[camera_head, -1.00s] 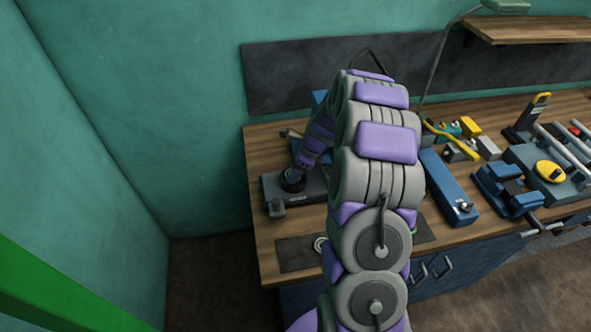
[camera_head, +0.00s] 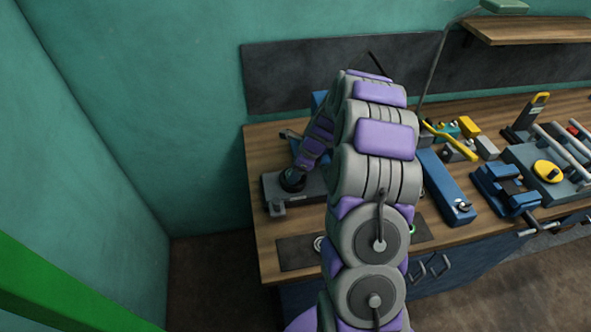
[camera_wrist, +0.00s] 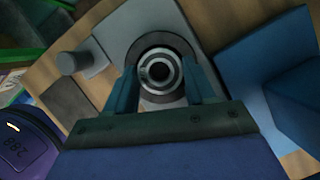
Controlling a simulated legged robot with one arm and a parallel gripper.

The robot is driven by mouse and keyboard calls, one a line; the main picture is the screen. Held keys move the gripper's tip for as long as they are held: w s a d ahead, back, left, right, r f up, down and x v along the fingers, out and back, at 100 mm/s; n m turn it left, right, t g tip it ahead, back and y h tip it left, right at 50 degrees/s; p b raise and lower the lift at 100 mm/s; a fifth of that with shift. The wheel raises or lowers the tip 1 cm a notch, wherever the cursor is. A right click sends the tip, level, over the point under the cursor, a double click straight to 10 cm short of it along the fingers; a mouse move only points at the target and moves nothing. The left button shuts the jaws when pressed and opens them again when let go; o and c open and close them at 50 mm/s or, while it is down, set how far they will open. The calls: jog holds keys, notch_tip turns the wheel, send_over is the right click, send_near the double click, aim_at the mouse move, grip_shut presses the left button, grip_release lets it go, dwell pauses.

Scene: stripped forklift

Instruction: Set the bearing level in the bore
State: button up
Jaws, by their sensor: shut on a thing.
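The bearing (camera_wrist: 158,72) is a bright metal ring with a dark centre, between the two teal fingers of my gripper (camera_wrist: 161,82) in the wrist view. My gripper is shut on it. Below it, a dark round collar (camera_wrist: 136,50) surrounds the bearing on a grey block (camera_wrist: 135,22); the bore itself is hidden under the bearing. I cannot tell how deep or how level the bearing sits. In the head view, my gripper (camera_head: 292,181) is down at the dark grey block (camera_head: 312,187) at the bench's left end, and the bearing is hidden.
A small grey stop (camera_head: 277,208) stands at the block's front left. A dark mat (camera_head: 295,252) with a small ring lies at the bench's front. A blue box (camera_head: 447,187) and a blue vise (camera_head: 505,190) stand to the right. A blue part (camera_wrist: 265,70) is close beside my gripper.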

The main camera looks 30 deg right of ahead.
jog(key=o, duration=1.2)
jog(key=o, duration=0.3)
notch_tip(320, 180, up, 8)
jog(key=p, duration=0.7)
dwell(0.6)
